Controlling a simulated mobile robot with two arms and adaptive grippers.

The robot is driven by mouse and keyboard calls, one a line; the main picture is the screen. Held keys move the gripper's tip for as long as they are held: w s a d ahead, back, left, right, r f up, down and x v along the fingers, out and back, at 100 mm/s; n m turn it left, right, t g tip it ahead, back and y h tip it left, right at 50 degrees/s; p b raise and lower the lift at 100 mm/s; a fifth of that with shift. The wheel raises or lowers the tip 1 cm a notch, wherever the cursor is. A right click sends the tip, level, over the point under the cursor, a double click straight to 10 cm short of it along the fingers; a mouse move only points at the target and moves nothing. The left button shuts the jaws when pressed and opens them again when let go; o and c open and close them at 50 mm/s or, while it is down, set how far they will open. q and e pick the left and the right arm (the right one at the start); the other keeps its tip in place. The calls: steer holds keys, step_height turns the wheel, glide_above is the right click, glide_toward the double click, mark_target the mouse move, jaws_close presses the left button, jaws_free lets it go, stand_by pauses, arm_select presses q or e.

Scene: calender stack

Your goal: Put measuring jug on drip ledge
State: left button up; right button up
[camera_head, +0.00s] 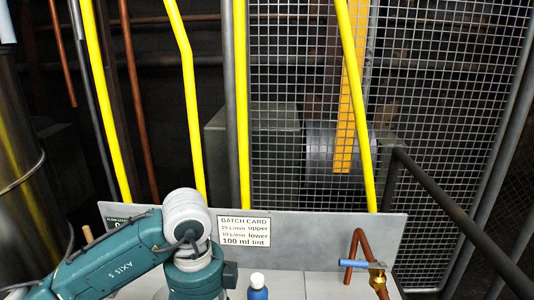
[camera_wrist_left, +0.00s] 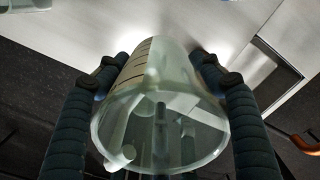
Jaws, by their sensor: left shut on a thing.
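In the left wrist view a clear measuring jug (camera_wrist_left: 150,75) with dark graduation marks sits between the two fingers of my left gripper (camera_wrist_left: 160,70), which is shut on it. Its round rim faces the camera. A pale grey surface lies beyond the jug; whether the jug touches it I cannot tell. In the head view my left arm comes in from the lower left, and its gripper and the jug are below the picture. I cannot make out which surface is the drip ledge. My right gripper is in neither view.
A grey back panel (camera_head: 330,240) with a batch card (camera_head: 243,231) stands behind the pale worktop. A blue bottle with a white cap (camera_head: 257,287) is right of my arm. A copper pipe with a brass valve (camera_head: 377,277) stands at the right. Yellow pipes and wire mesh are behind.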

arm_select(q)
steer(key=m, duration=0.4)
steer(key=a+r+m, duration=0.1)
steer(key=m, duration=0.2)
steer(key=shift+s+r, duration=0.1)
steer(key=shift+s, duration=0.05)
steer(key=m, duration=0.4)
steer(key=shift+s+a+r+m, duration=0.15)
steer(key=shift+a+r+m, duration=0.15)
steer(key=m, duration=0.4)
steer(key=r+m, duration=0.1)
steer(key=m, duration=0.2)
steer(key=shift+s+a, duration=0.25)
steer(key=shift+a, duration=0.15)
steer(key=m, duration=0.4)
steer(key=shift+s+a+r+m, duration=0.2)
steer(key=shift+a+r+m, duration=0.1)
steer(key=shift+r+m, duration=0.1)
steer(key=m, duration=0.4)
steer(key=shift+s+a+r+m, duration=0.2)
steer(key=shift+a+r+m, duration=0.05)
steer(key=shift+m, duration=0.15)
steer(key=s+a+f+m, duration=0.2)
steer(key=s+m, duration=0.4)
steer(key=m, duration=1.3)
steer(key=shift+a+f, duration=0.15)
steer(key=shift+f, duration=0.1)
